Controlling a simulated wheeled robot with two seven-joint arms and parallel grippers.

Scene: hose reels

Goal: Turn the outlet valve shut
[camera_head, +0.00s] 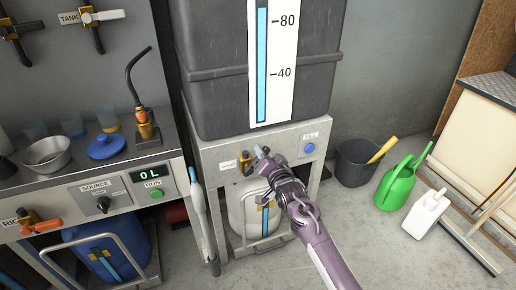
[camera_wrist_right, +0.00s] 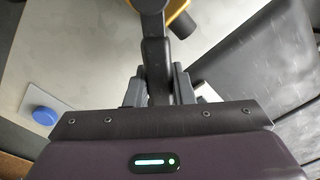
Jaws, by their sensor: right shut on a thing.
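The outlet valve (camera_head: 245,161) is a small brass fitting on the front of the metal stand under the large dark tank. Part of its brass body (camera_wrist_right: 178,14) also shows at the top of the right wrist view. My right gripper (camera_head: 263,156) is at the valve, its arm reaching up from the lower right. In the right wrist view my right gripper's fingers (camera_wrist_right: 158,86) are shut on the valve's dark handle (camera_wrist_right: 155,57), one finger on each side. The gripper hides much of the handle in the head view. My left gripper is not in view.
A blue button (camera_head: 309,148) sits right of the valve on the stand (camera_head: 215,152). A white container (camera_head: 238,213) stands below. A counter (camera_head: 75,200) with a bowl and valves is at left. A dark bucket (camera_head: 354,170) and green watering can (camera_head: 396,188) stand at right.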

